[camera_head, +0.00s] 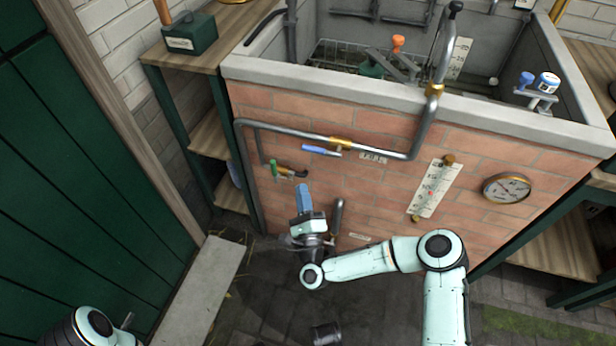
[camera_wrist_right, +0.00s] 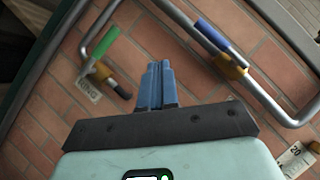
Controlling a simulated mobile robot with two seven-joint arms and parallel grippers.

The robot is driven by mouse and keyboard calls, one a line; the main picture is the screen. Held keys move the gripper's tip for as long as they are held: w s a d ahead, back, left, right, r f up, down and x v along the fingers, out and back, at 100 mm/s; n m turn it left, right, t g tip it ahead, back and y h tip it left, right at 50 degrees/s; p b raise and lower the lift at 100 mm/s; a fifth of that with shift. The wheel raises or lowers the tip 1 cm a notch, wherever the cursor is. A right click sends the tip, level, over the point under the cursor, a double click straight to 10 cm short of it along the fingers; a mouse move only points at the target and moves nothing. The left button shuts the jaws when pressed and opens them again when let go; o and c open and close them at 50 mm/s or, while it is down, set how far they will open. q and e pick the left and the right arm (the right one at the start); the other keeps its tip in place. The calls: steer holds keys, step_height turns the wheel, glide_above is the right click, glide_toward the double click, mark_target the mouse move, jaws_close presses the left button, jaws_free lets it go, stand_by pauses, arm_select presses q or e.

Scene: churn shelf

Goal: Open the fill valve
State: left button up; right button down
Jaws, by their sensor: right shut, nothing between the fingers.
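A valve with a blue lever (camera_head: 320,151) and a brass body (camera_head: 340,143) sits on the grey pipe across the brick wall. A small plate (camera_head: 372,157) is beside it, its lettering too small to read surely. A valve with a green lever (camera_head: 274,169) sits lower left. In the wrist view the blue lever (camera_wrist_right: 212,36) is upper right and the green lever (camera_wrist_right: 102,45) upper left. My right gripper (camera_head: 303,190) is shut and empty, its blue fingers (camera_wrist_right: 160,68) below and between the two levers, apart from both. My left gripper is out of view.
A round gauge (camera_head: 507,188) and a white scale plate (camera_head: 434,190) are on the wall at right. A stone basin rim (camera_head: 300,76) runs above. A wooden shelf (camera_head: 185,58) stands at left.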

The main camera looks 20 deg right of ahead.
steer(key=shift+s+a+f+p, duration=0.15)
steer(key=shift+s+a+f, duration=0.45)
steer(key=shift+s, duration=0.25)
steer(key=shift+s+a+f+p, duration=0.15)
steer(key=shift+s+a+f, duration=0.45)
steer(key=shift+s, duration=0.25)
steer(key=shift+d, duration=0.1)
